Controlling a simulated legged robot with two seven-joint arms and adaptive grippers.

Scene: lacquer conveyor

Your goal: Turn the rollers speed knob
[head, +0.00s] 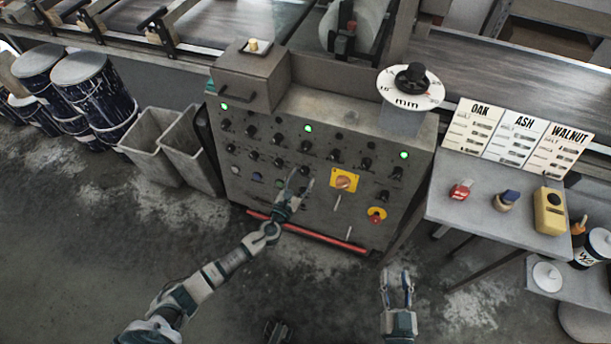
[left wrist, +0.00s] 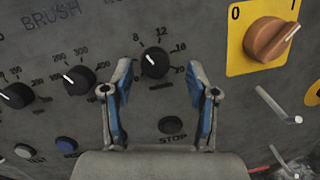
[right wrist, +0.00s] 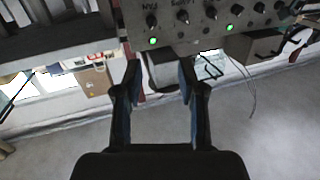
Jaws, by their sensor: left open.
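In the left wrist view a small black knob (left wrist: 154,64) with a white pointer line sits on the grey panel, its scale marked 8 to 20. The pointer leans up and left. The lettering below it is too small to read surely. My left gripper (left wrist: 161,70) is open, one finger on each side of the knob, with gaps showing. In the head view my left gripper (head: 298,178) is at the lower middle of the control panel (head: 240,190); which knob it faces is hard to tell there. My right gripper (head: 397,281) is open and empty, right of the panel's lower edge.
A STOP button (left wrist: 171,125) is below the knob. An orange rotary switch (left wrist: 268,42) on a yellow plate is to its upper right, with a metal lever (left wrist: 280,105) beneath. A red bar (head: 315,236) runs along the panel's bottom. A side table (head: 475,207) stands right.

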